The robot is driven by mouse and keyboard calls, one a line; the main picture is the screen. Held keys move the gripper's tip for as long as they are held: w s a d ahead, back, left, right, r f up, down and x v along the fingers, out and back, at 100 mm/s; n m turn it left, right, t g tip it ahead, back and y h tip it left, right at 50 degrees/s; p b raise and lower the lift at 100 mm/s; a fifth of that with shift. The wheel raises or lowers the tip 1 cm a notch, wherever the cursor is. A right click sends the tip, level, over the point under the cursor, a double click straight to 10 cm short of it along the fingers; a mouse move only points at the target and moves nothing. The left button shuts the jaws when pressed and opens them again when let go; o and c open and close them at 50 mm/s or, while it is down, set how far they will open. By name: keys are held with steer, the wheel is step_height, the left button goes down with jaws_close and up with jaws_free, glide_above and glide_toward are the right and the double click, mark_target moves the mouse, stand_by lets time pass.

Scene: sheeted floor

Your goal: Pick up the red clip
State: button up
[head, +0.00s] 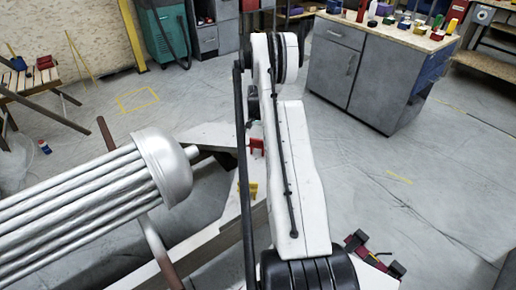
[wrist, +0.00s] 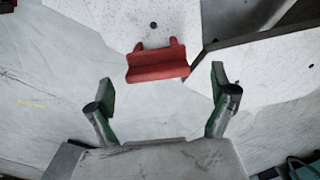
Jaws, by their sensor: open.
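The red clip (wrist: 157,65) sits on a white speckled surface in the wrist view, with two short prongs pointing up in the picture. It also shows in the head view (head: 257,147), small and close beside my white arm. My gripper (wrist: 161,84) is open in the wrist view, its two green-and-grey fingers spread to the left and right. The clip lies just beyond the fingertips, roughly centred between them, and nothing is between the fingers. In the head view my arm hides most of the gripper.
A yellow piece (head: 247,189) sits on the white frame below the clip. A large ribbed silver cylinder (head: 90,205) lies to the left. A grey cabinet (head: 365,75) with items on top stands at back right, and a wooden table (head: 30,85) at left. Open sheeted floor lies between.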

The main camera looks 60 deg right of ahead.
steer(key=shift+s+d+f+b, duration=0.15)
steer(key=shift+f+b, duration=1.2)
steer(key=shift+f, duration=1.35)
steer(key=c, duration=1.3)
